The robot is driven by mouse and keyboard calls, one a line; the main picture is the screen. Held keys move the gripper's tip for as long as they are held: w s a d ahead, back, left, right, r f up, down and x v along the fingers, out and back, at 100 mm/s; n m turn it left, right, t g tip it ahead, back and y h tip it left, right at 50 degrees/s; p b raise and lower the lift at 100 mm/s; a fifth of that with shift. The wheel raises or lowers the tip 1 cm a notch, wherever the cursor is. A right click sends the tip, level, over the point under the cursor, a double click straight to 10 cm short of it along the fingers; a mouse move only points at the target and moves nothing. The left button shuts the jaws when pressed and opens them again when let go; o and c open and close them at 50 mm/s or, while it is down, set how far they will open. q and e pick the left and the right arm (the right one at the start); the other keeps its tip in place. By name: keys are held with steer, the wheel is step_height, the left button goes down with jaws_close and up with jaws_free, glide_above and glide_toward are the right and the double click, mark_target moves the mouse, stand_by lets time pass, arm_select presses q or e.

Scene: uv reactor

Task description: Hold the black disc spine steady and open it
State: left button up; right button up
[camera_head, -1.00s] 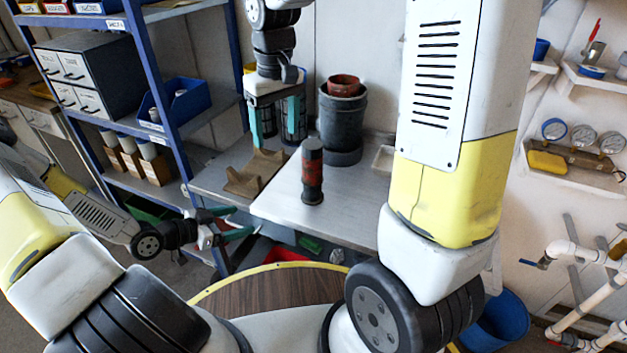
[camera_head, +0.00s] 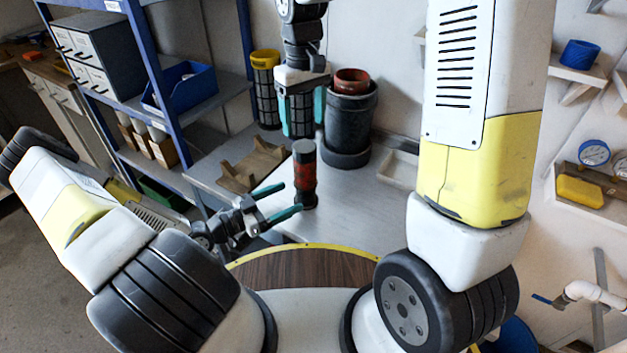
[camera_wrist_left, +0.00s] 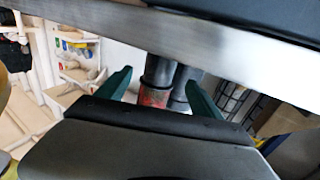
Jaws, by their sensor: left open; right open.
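A black-capped cylinder (camera_head: 304,172) with a worn red middle and a black base, which I take for the disc spine, stands upright on the grey bench. My left gripper (camera_head: 293,197) is open just left of it, fingers pointing at its lower part. In the left wrist view the cylinder (camera_wrist_left: 153,92) shows between the two green fingers of my left gripper (camera_wrist_left: 160,90); contact cannot be told. My right gripper (camera_head: 301,122) is open and points down, above and behind the cylinder. A black mesh cartridge shows behind its fingers.
A dark bucket (camera_head: 348,122) holding a brown pot (camera_head: 352,80) stands behind the cylinder. A brown cradle (camera_head: 252,167) lies left on the bench, a yellow-capped mesh cartridge (camera_head: 265,95) behind it. A pale tray (camera_head: 398,168) is at right. The bench front (camera_head: 350,215) is clear.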

mark_target(297, 193)
arm_select(q)
steer(key=x, duration=0.7)
jaws_close()
stand_by(0.3)
